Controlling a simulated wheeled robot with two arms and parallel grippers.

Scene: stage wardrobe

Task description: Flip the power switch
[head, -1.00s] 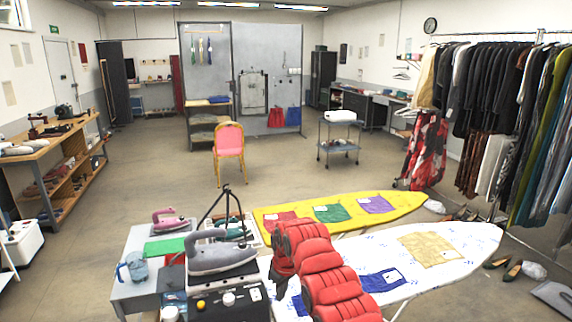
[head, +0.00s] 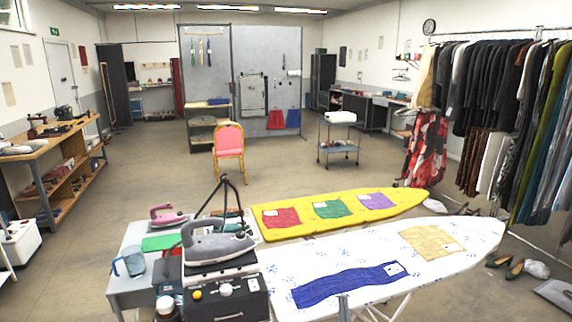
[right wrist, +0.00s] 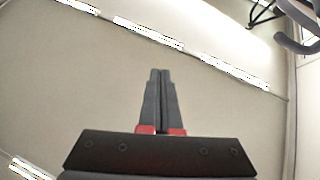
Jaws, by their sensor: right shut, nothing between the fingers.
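A black steam station box (head: 228,310) stands at the bottom of the head view, with a grey iron (head: 218,247) resting on top. Its front panel has a yellow round lamp or button (head: 197,294), a pale knob (head: 226,290) and a small light patch at the right. I cannot tell which part is the power switch or how it is set. My right gripper (right wrist: 160,72) is shut and empty, its fingers pointing up toward the ceiling in the right wrist view. My left gripper is out of view.
A white ironing board (head: 455,235) with blue and tan cloths lies to the right, a yellow board (head: 408,197) behind it. A pink iron (head: 166,215) and a blue jug (head: 133,262) stand left of the box.

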